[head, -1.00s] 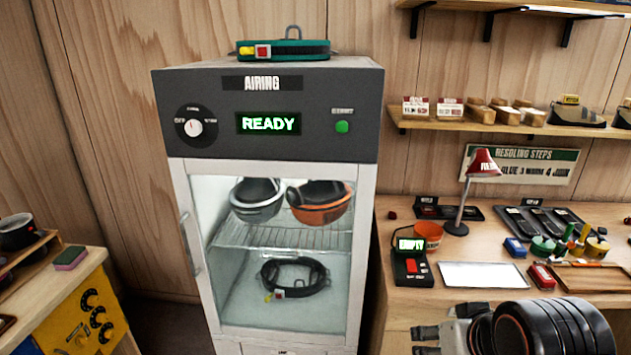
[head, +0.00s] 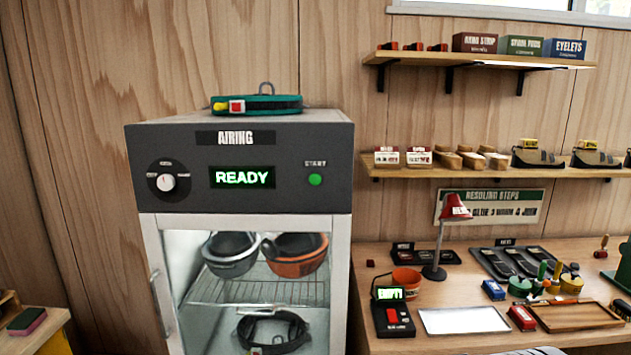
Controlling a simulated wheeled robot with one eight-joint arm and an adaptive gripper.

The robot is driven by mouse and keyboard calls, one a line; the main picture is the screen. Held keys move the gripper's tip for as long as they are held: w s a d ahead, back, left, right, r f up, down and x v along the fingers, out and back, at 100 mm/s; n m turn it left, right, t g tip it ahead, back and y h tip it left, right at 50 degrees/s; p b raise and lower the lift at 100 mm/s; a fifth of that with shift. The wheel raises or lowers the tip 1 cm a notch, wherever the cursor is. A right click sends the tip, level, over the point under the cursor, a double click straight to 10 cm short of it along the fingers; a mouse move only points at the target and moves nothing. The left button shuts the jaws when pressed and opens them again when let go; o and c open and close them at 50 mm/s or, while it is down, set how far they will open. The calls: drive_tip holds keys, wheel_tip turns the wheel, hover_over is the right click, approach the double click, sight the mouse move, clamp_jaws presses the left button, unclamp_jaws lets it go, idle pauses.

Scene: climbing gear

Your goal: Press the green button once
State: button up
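The green button (head: 315,180) is a small round button under a "START" label, on the right of the dark control panel of the airing cabinet (head: 290,198). The panel's display (head: 242,177) reads "READY" in green. A round dial (head: 165,182) is on the panel's left. The cabinet's glass door is closed, with a grey helmet (head: 231,262), an orange helmet (head: 298,262) and a dark harness (head: 272,335) behind it.
A green harness belt (head: 257,104) lies on top of the cabinet. The workbench at right holds a red lamp (head: 456,207), an orange bowl (head: 406,279), a small "EMPTY" display device (head: 392,318) and trays. The space before the panel looks clear.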

clamp_jaws()
idle(1.1)
